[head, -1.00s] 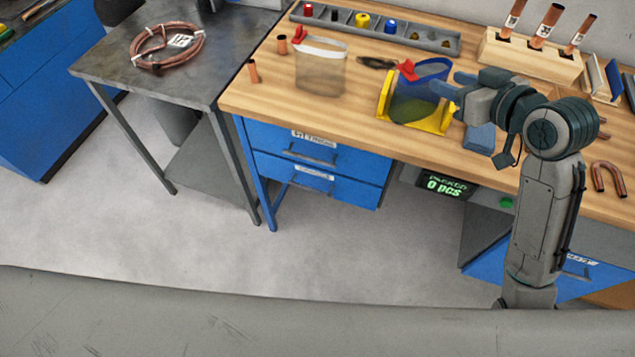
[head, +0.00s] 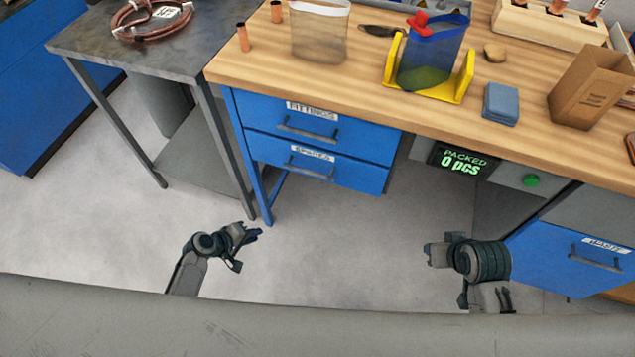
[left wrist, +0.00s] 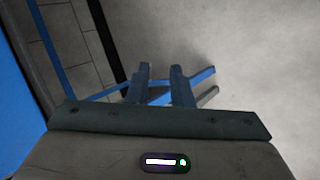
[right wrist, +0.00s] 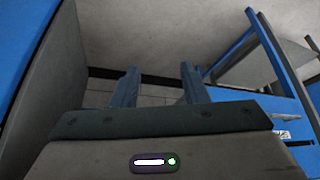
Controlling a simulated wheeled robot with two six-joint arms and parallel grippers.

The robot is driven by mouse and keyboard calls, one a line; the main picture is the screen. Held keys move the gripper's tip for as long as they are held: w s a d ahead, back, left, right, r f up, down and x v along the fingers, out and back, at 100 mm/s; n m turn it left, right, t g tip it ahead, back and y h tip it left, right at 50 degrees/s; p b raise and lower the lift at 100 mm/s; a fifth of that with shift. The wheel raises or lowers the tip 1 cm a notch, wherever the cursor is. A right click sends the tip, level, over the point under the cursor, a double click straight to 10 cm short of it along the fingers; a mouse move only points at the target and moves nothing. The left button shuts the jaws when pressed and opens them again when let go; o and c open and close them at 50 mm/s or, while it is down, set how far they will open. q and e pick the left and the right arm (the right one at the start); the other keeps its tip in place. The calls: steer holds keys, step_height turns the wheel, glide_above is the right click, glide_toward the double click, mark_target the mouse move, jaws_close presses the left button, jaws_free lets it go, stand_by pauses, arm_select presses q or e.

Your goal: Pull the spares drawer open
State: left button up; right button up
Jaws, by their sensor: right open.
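The spares drawer (head: 350,177) is the lower blue drawer under the left part of the workbench in the head view. It is shut, with a white SPARES label and a grey bar handle (head: 311,172). The fittings drawer (head: 350,140) above it is also shut. My left gripper (head: 254,235) is low over the floor, below and left of the spares drawer and apart from it. In the left wrist view its fingers stand apart with nothing between them. My right gripper (head: 430,255) is open and empty, below and right of the drawer.
The wooden benchtop (head: 300,80) carries a yellow holder (head: 435,93) with a pouch, a blue sponge (head: 501,104) and a paper bag (head: 590,88). A metal side table (head: 95,40) stands left. A waste drawer (head: 565,260) is at right. The floor before the drawers is clear.

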arm_select(q)
steer(key=w+d+r+t+h+b, duration=0.1)
steer(key=w+d+r+h+b, duration=0.35)
steer(key=r, duration=0.65)
steer(key=m+h, duration=0.1)
steer(key=h, duration=0.2)
glide_toward(308, 171)
steer(key=x, duration=0.3)
steer(key=p+x, duration=0.1)
steer(key=x, duration=0.6)
steer(key=shift+d+f, duration=0.1)
steer(key=shift+f, duration=0.2)
arm_select(e)
steer(key=s+d+f+g, duration=0.1)
steer(key=s+f, duration=0.3)
steer(key=f, duration=0.4)
steer(key=s+d+f+g+h, duration=0.1)
steer(key=s+f, duration=0.4)
steer(key=f, duration=0.4)
steer(key=shift+s+g, duration=0.25)
steer(key=shift+g, duration=0.15)
arm_select(q)
jaws_close()
